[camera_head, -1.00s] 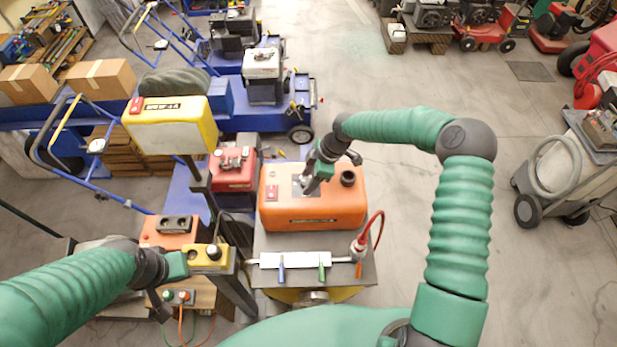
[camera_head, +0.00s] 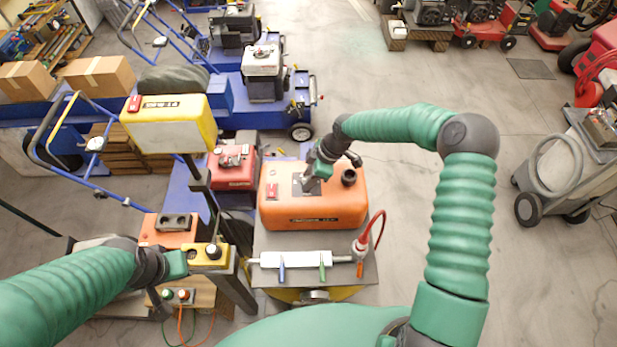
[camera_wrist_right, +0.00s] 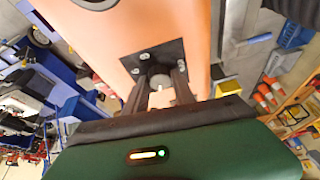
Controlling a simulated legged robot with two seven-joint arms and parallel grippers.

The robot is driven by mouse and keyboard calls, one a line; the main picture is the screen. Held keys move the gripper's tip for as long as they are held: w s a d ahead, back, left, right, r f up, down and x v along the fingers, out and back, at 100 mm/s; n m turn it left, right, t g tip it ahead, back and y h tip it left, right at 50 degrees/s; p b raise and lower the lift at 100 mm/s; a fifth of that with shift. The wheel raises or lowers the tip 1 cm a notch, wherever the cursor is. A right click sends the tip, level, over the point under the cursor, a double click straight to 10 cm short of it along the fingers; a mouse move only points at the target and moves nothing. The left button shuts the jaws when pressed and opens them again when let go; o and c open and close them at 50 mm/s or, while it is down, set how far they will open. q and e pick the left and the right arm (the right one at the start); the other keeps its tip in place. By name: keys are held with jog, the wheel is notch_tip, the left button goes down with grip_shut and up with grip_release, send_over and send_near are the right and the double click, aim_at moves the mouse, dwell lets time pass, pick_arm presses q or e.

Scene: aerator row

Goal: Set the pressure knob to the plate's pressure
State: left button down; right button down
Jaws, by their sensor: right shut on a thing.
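The orange machine box (camera_head: 315,208) stands on a dark stand in the middle of the head view. A dark square plate with bolts (camera_wrist_right: 149,62) is on its top and carries a round grey knob (camera_wrist_right: 160,81). My right gripper (camera_head: 311,181) reaches down onto this plate; in the right wrist view (camera_wrist_right: 159,92) its fingers are on both sides of the knob, shut on it. No pressure marking is readable. My left gripper (camera_head: 178,264) is beside a yellow control box (camera_head: 208,256) with a black knob; its fingers are too small to read.
A white strip (camera_head: 296,259) with coloured-handled tools lies on the stand, beside a red hose (camera_head: 376,228). A yellow-framed display (camera_head: 170,124) stands at left on a post.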

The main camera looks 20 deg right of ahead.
jog(key=m, duration=0.1)
jog(key=m+t+b, duration=0.1)
jog(key=m, duration=0.1)
jog(key=shift+w+r+h, duration=0.15)
jog(key=shift+w+h, duration=0.05)
jog(key=shift+h, duration=0.1)
jog(key=m+t+h+b, duration=0.1)
jog(key=m+b, duration=0.1)
jog(key=m, duration=0.1)
jog(key=shift+a+m+b, duration=0.15)
jog(key=shift+m+b, duration=0.25)
jog(key=m+b, duration=0.1)
jog(key=m+h+b, duration=0.1)
jog(key=m+b, duration=0.1)
jog(key=shift+s+a+m+t, duration=0.1)
jog(key=shift+a+m+t, duration=0.05)
jog(key=shift+m+t, duration=0.2)
jog(key=shift+a+m+t+h+b, duration=0.2)
jog(key=shift+m+h+b, duration=0.5)
jog(key=shift+m, duration=0.55)
jog(key=m+h, duration=0.1)
jog(key=m, duration=0.1)
jog(key=shift+r+m+b, duration=0.15)
jog(key=shift+m+b, duration=0.15)
jog(key=shift+b, duration=0.1)
jog(key=shift+m+h, duration=0.5)
jog(key=shift+m, duration=1.1)
